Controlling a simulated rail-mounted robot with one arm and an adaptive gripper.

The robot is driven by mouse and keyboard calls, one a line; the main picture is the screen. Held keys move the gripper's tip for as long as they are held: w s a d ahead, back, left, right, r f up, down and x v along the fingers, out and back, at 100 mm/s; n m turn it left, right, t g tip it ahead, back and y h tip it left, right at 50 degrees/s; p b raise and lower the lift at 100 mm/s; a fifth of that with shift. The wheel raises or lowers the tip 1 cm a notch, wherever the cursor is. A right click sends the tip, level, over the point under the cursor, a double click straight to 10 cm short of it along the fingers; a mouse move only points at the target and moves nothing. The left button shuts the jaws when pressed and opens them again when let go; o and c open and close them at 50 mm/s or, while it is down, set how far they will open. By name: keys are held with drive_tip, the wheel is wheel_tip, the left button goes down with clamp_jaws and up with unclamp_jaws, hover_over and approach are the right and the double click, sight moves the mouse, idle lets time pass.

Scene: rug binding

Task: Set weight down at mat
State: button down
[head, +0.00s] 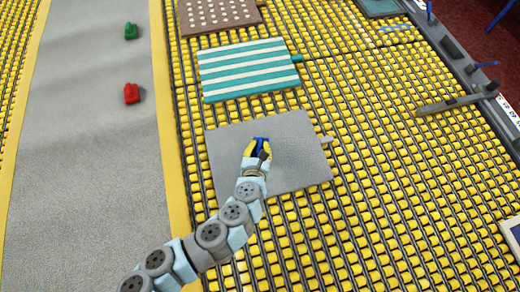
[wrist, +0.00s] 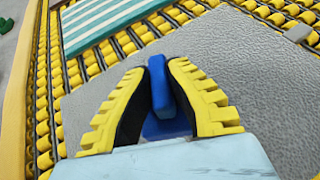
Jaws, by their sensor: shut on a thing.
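A blue weight (head: 261,140) is held between the yellow fingers of my gripper (head: 257,149), over the middle of the plain grey mat (head: 295,172). In the wrist view the blue weight (wrist: 158,85) shows an upright grip bar and a wider base between the fingers. My gripper (wrist: 158,75) is shut on it. The grey mat (wrist: 240,60) lies directly behind and below it. I cannot tell whether the weight's base touches the mat.
A teal-and-white striped mat (head: 248,68) and a brown dotted mat (head: 218,14) lie farther back on the yellow roller bed (head: 400,160). A green weight (head: 131,31) and a red weight (head: 131,94) stand on the grey strip (head: 85,170) at left. A grey bar (head: 455,104) sticks out at right.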

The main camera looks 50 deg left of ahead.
drive_tip(key=shift+w+a+f+b, duration=0.15)
drive_tip(key=shift+w+f+b, duration=0.15)
drive_tip(key=shift+f, duration=0.35)
drive_tip(key=shift+f+b, duration=0.35)
drive_tip(key=shift+f, duration=0.8)
drive_tip(key=shift+f, duration=0.15)
drive_tip(key=c, duration=1.2)
unclamp_jaws()
drive_tip(key=shift+s+d+r, duration=0.2)
drive_tip(key=shift+s+r, duration=0.15)
drive_tip(key=p+v, duration=0.3)
drive_tip(key=v, duration=0.8)
drive_tip(key=shift+d, duration=0.1)
